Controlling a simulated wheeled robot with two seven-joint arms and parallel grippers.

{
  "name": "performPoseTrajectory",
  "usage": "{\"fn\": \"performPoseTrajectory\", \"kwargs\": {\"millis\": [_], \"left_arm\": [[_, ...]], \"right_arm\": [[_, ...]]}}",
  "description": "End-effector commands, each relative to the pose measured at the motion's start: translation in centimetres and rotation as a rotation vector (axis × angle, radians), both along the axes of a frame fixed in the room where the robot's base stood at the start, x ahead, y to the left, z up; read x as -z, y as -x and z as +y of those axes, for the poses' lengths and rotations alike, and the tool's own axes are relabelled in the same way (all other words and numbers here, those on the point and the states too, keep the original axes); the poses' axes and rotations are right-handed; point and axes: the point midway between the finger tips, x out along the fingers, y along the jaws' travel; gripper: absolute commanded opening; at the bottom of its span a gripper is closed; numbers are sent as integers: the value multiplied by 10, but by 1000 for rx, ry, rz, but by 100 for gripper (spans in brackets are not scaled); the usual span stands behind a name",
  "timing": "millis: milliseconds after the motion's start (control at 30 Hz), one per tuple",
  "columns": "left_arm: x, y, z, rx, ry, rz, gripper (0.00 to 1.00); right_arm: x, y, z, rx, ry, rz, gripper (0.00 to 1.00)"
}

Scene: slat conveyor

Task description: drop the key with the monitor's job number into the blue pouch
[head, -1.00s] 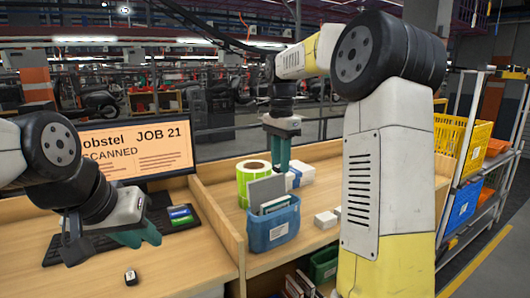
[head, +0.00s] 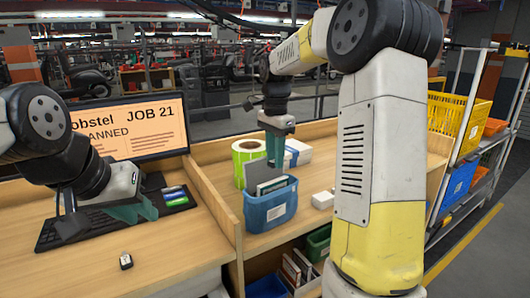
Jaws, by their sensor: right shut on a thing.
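The monitor (head: 125,120) at the left reads JOB 21. The blue pouch (head: 265,212) stands on the right desk section, with a grey panel and other flat items in it. My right gripper (head: 276,158) points down just above the back of the pouch. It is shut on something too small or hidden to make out. A small dark key with a white label (head: 126,261) lies on the left desk; its number is unreadable. My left gripper (head: 132,212) is over the keyboard, behind that key; its jaw opening is unclear.
A green roll (head: 244,152) and white boxes (head: 297,152) stand behind the pouch. A wooden divider (head: 212,200) separates the desk sections. Blue and green items (head: 176,196) lie by the keyboard (head: 60,232). A rack with a yellow crate (head: 455,115) stands at the right.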

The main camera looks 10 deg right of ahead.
Motion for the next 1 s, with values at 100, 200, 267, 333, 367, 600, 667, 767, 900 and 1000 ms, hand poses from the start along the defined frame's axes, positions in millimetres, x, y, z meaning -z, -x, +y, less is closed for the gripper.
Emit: {"fn": "performPoseTrajectory", "kwargs": {"millis": [100, 200, 267, 333, 367, 600, 667, 767, 900, 1000], "left_arm": [[0, 0, 0, 0, 0, 0, 26], [0, 0, 0, 0, 0, 0, 26], [0, 0, 0, 0, 0, 0, 26], [0, 0, 0, 0, 0, 0, 26], [0, 0, 0, 0, 0, 0, 26], [0, 0, 0, 0, 0, 0, 26], [0, 0, 0, 0, 0, 0, 26], [0, 0, 0, 0, 0, 0, 26], [0, 0, 0, 0, 0, 0, 26], [0, 0, 0, 0, 0, 0, 26]], "right_arm": [[0, 0, 0, 0, 0, 0, 0], [0, 0, 0, 0, 0, 0, 34], [0, 0, 0, 0, 0, 0, 46], [0, 0, 0, 0, 0, 0, 52], [0, 0, 0, 0, 0, 0, 52], [-1, 0, 0, 0, 0, 0, 52], [-4, 0, 0, 0, 0, -1, 52], [-15, -1, 1, -1, 0, -3, 52], [-40, -1, 0, 0, 0, -4, 52], [-57, -1, 0, 0, 0, -3, 52]]}}
